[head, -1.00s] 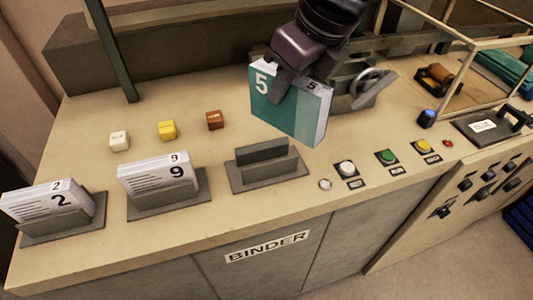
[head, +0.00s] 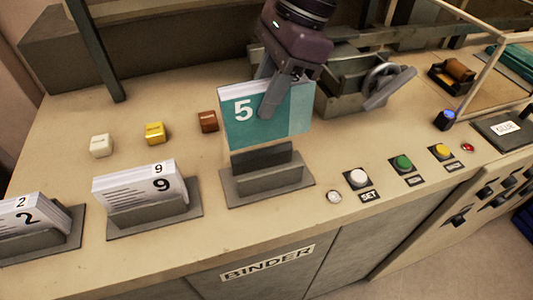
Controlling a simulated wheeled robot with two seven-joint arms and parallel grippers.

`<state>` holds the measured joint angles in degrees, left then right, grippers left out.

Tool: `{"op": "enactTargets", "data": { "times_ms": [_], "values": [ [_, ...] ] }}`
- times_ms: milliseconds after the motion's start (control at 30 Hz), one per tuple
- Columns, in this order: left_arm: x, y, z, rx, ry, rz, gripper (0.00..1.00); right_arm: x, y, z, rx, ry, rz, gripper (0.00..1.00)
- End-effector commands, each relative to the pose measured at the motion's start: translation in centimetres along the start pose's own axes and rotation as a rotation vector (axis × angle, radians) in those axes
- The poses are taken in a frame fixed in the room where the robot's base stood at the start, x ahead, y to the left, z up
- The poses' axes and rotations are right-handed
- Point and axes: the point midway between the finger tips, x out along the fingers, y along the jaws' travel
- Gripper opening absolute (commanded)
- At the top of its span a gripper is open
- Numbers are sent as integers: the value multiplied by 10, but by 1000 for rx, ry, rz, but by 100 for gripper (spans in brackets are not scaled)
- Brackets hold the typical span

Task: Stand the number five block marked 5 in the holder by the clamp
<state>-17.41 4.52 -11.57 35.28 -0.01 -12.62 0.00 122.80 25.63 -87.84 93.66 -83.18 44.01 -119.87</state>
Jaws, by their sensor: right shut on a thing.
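The number five block (head: 298,107) is a teal and white block with a white 5 on its face. My right gripper (head: 268,108) is shut on it from above and holds it upright. The block shows just above and behind the empty grey holder (head: 268,184). Its lower edge is close to the holder's back plate; I cannot tell whether they touch. The clamp (head: 355,88), with a grey wheel, stands behind and to the right of the block. My left gripper is not in view.
A block marked 9 (head: 130,190) and one marked 2 (head: 25,222) stand in holders to the left. White (head: 101,145), yellow (head: 154,132) and brown (head: 208,121) cubes lie behind them. Push buttons (head: 403,162) line the front right of the bench.

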Motion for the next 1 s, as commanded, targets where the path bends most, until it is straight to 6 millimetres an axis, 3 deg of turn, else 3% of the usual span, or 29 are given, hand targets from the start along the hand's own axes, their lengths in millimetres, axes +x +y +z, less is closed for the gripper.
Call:
{"op": "enactTargets", "data": {
  "times_ms": [100, 233, 533, 733, 967, 1000],
  "values": [
    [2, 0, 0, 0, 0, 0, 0, 30, 1, -13, -1, -1, 3, 0],
    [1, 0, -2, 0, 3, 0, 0, 53, 1, -22, 0, -1, 2, 0],
    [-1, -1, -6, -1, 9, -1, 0, 76, 0, -32, 0, 0, 0, 0],
    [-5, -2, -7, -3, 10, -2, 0, 102, 0, -42, 1, -1, 0, 0],
    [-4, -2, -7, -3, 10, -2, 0, 106, 0, -44, 1, 0, -2, 0],
    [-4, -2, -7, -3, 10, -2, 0, 107, 0, -44, 1, 1, -1, 32]
  ]
}}
